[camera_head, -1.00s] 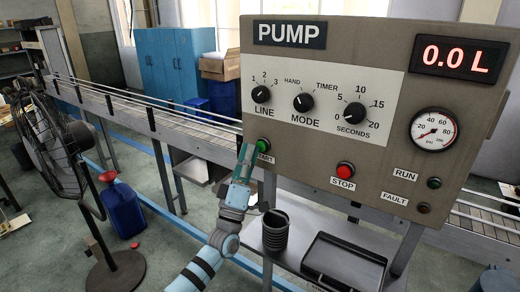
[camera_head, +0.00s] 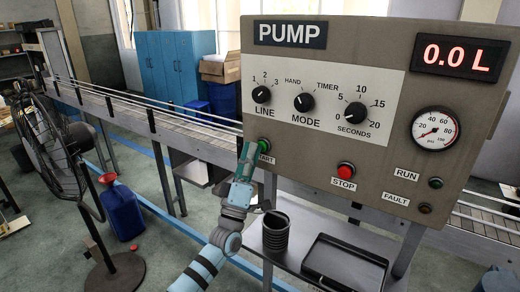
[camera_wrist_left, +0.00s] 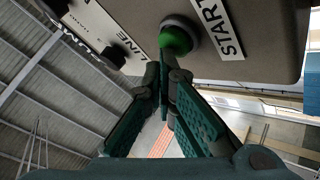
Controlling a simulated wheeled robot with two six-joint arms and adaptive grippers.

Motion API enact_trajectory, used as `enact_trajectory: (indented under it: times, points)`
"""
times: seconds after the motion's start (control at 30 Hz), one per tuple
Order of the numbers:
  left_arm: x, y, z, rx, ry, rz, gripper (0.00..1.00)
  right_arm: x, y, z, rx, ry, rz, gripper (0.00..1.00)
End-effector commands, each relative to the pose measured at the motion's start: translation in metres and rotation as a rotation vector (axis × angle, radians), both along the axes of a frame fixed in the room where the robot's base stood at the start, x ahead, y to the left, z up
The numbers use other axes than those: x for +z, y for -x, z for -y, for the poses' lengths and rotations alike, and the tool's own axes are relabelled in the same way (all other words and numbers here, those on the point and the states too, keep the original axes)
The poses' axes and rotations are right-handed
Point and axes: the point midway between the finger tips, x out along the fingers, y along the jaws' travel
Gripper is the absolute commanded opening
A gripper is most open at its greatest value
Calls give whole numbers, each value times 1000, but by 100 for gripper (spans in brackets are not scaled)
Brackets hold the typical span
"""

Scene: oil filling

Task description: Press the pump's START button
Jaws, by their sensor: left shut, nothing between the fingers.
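The pump panel (camera_head: 300,185) is a grey-brown box with knobs and a red display reading 0.0 L. The green START button (camera_head: 263,143) is at its lower left edge, with its label partly hidden by my gripper. My left gripper (camera_head: 244,152) is shut and empty, its fingertips just beside the button on its left. In the left wrist view the green button (camera_wrist_left: 175,40) shows right above the shut fingertips (camera_wrist_left: 163,62). I cannot tell whether they touch it. My right gripper is not in view.
A red STOP button (camera_head: 345,169) sits to the right on the panel. A shelf below holds a black ribbed cup (camera_head: 276,235) and a dark tray (camera_head: 345,262). A fan (camera_head: 48,145), a blue jug (camera_head: 122,211) and a conveyor (camera_head: 180,124) are at left.

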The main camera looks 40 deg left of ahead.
Motion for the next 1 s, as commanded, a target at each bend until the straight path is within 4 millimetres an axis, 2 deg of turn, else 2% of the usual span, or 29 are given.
enact_trajectory:
  times: [0.53,0.83,1.0]
  points:
    - [0,-2,0,-1,0,-1,0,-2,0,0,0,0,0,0]
    - [2,12,0,0,0,-1,0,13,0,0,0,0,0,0]
    - [1,17,0,0,0,0,0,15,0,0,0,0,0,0]
